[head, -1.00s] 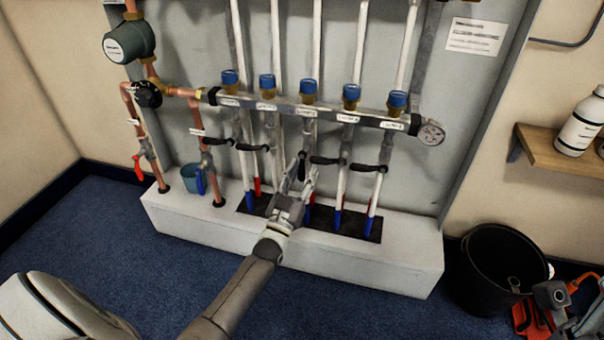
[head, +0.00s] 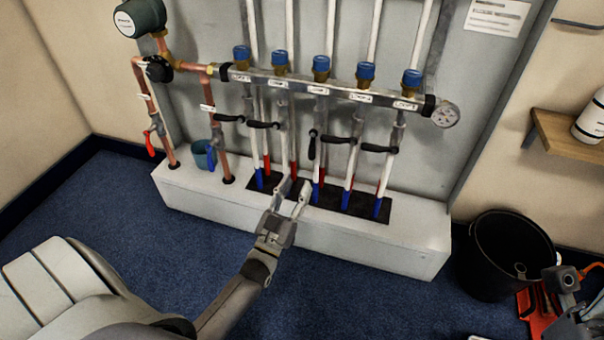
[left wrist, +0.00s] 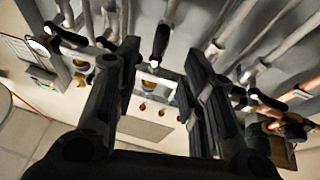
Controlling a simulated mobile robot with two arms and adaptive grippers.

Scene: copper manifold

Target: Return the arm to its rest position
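My left gripper (head: 290,198) is open and empty in the head view, in front of the white plinth and below the manifold (head: 320,88). Its two dark fingers stand wide apart in the left wrist view (left wrist: 155,95), with pipes and handles beyond them. It appears apart from the black valve handles. The middle handle (head: 314,146) points up and down along its pipe. The other handles, such as the one at the right (head: 378,149), lie across their pipes.
The white plinth (head: 350,237) lies just past my left gripper. A black bucket (head: 507,250) and a red-orange item with grey equipment (head: 566,280) stand at the right. A wooden shelf (head: 570,135) holds a white bottle (head: 592,119). Blue carpet in front is open.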

